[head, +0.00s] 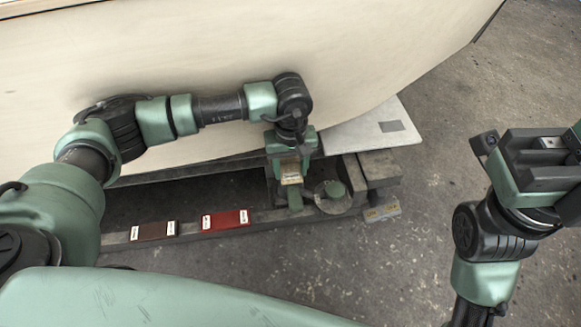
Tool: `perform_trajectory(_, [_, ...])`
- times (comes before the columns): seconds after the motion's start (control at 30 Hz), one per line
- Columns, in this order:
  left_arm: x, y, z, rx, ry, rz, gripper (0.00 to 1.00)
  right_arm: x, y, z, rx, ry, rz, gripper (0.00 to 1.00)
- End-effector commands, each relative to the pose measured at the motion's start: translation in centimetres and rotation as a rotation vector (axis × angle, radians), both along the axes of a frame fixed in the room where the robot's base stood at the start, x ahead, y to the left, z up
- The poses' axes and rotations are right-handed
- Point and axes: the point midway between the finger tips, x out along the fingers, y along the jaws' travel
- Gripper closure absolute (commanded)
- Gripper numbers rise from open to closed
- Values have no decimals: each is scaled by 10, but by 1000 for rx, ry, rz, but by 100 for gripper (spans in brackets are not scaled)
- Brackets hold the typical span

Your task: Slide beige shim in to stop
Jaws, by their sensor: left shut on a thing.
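My left gripper (290,163) points down beside the pale plywood hull (400,45) and is shut on the beige shim (291,180). Only a small beige end of the shim shows below the jaws; the rest is hidden by the gripper. The shim is over the dark support beam at the foot of the hull. I cannot tell whether it touches a slot or a stop there.
A brown block (154,231) and a red block (226,220) with white labels lie on the grey beam (190,238). A pale panel (350,131) sticks out behind. Concrete floor (440,130) is clear to the right.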

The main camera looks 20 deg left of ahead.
Motion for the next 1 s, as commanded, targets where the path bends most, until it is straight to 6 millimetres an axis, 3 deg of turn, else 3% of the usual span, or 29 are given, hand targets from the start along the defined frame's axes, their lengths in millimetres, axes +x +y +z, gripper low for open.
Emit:
perform_trajectory(0.3, [2,1,2,0,-4,4,97,-1,0,1,1,-4,0,100])
perform_trajectory(0.33, [2,1,2,0,-4,5,48,-1,0,1,1,-4,0,100])
perform_trajectory(0.4, [3,1,2,0,-4,5,29,-1,0,1,1,-4,0,100])
perform_trajectory(0.43, [3,1,2,0,-4,5,26,-1,0,1,1,-4,0,100])
perform_trajectory(0.77, [4,2,5,0,-8,7,26,-1,0,3,2,-7,1,100])
perform_trajectory(1.0, [0,0,20,-1,-9,7,26,-3,-2,8,9,-4,3,100])
